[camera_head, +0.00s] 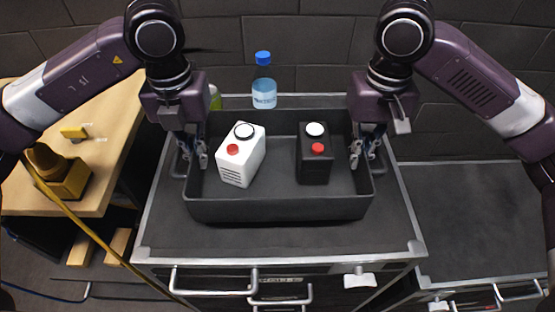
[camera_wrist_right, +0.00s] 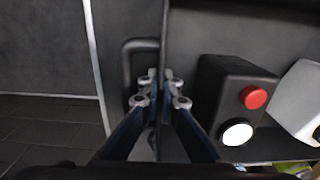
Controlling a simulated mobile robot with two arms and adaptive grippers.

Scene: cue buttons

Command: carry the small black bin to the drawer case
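The small black bin (camera_head: 280,208) is a wide open tray with a loop handle at each end. It stands level on a grey metal-edged drawer unit (camera_head: 160,232) with handles on its front. A second drawer unit (camera_head: 470,215) stands at the right; I cannot tell which is the drawer case. My left gripper (camera_head: 197,155) is at the bin's left end wall, its finger gap unclear. My right gripper (camera_head: 364,152) is at the right end. In the right wrist view its fingers (camera_wrist_right: 162,80) are close together, one on each side of the bin's end wall, beside the handle (camera_wrist_right: 127,70).
Inside the bin stand a white box (camera_head: 240,162) and a black box (camera_head: 314,163), each with a red button. A blue-capped bottle (camera_head: 264,88) stands behind the bin. A wooden table (camera_head: 95,155) is at the left. The right unit's top is clear.

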